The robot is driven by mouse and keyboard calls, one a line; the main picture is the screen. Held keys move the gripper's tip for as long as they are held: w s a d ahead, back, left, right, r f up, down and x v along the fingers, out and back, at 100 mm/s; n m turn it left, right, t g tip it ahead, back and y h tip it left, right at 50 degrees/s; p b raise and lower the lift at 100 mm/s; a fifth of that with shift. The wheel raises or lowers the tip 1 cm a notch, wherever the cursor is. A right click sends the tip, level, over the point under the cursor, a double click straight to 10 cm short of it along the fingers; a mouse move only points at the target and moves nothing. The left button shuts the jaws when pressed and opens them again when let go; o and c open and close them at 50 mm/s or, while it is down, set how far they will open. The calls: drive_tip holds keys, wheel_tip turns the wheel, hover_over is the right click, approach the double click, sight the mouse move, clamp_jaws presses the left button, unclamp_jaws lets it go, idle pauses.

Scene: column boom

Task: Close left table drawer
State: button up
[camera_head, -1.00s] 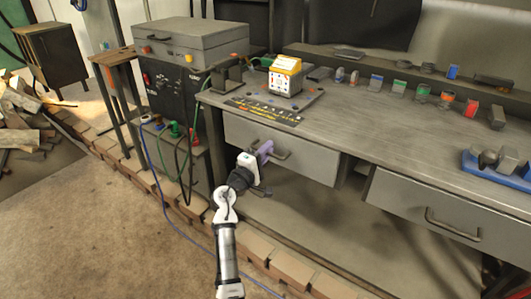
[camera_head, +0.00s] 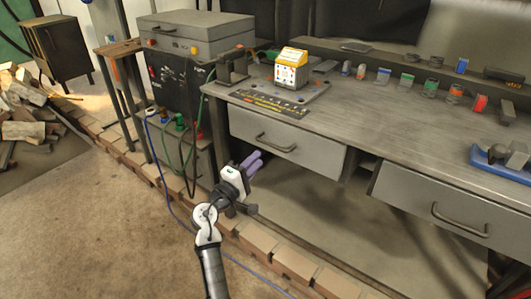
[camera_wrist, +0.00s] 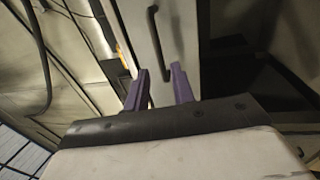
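The left table drawer (camera_head: 285,146) is a grey front with a dark bar handle (camera_head: 276,143) under the left part of the workbench.
The right drawer (camera_head: 440,205) juts out under the bench's right part. The grey worktop (camera_head: 370,110) carries a yellow-topped box (camera_head: 291,68) and several small coloured items. A black power unit (camera_head: 178,80) with cables stands left. Open floor lies in front.

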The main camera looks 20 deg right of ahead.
drive_tip(key=v, duration=0.5)
drive_tip(key=shift+r, duration=0.1)
